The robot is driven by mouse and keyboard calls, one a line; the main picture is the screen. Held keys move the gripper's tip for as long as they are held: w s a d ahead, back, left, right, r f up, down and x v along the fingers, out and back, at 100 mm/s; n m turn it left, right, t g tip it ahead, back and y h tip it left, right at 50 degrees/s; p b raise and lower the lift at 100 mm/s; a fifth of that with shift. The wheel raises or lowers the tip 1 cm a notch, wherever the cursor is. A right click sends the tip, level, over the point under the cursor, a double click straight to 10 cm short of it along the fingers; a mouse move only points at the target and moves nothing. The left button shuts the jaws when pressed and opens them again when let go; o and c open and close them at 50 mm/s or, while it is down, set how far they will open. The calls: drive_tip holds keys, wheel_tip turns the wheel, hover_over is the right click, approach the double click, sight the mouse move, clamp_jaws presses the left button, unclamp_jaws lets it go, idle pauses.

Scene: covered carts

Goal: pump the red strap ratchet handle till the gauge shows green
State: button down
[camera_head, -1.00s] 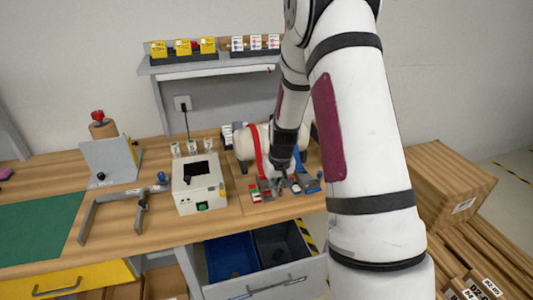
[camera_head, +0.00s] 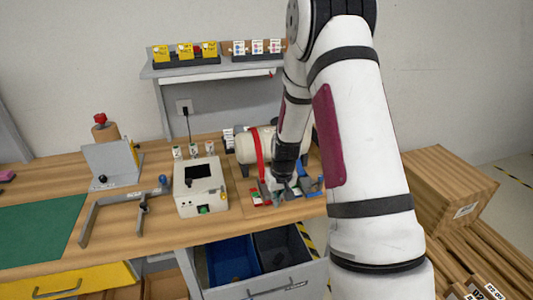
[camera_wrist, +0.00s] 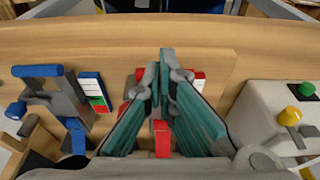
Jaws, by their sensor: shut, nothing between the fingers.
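A red strap (camera_head: 260,152) wraps a cream cylinder (camera_head: 243,144) at the back of the bench; a short red piece of it (camera_wrist: 162,139) shows between my fingers in the wrist view. My gripper (camera_head: 274,190) is shut and empty, low over the red ratchet; its teal fingertips (camera_wrist: 165,62) meet in the wrist view. Red parts of the ratchet (camera_wrist: 140,74) show beside the fingers, which hide most of its handle. A red-edged block, seemingly the red gauge (camera_wrist: 198,76), is mostly covered by the right finger; its reading cannot be told.
A blue-handled ratchet (camera_wrist: 37,71) and a blue-edged gauge (camera_wrist: 93,90) with green and red bands stand left in the wrist view. A pale box (camera_head: 199,186) with a green button stands close by. Open drawer bins (camera_head: 231,257) lie below the bench edge.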

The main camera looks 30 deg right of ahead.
drive_tip(key=s+a+r+p, duration=0.1)
drive_tip(key=s+a+r, duration=0.1)
drive_tip(key=s+r, duration=0.7)
drive_tip(key=w+d+r+m+g+b, duration=0.1)
drive_tip(key=w+r+m+b, duration=0.15)
drive_tip(key=w+m, duration=0.45)
drive_tip(key=w+d+r+m+b, duration=0.1)
drive_tip(key=w+r+m, duration=0.15)
drive_tip(key=m, duration=0.85)
drive_tip(key=f, duration=0.4)
drive_tip(key=f+p, duration=0.1)
drive_tip(key=f, duration=0.4)
drive_tip(key=w+f+p, duration=0.1)
drive_tip(key=f, duration=0.3)
drive_tip(key=shift+w+f, duration=0.1)
drive_tip(key=shift+f, duration=0.05)
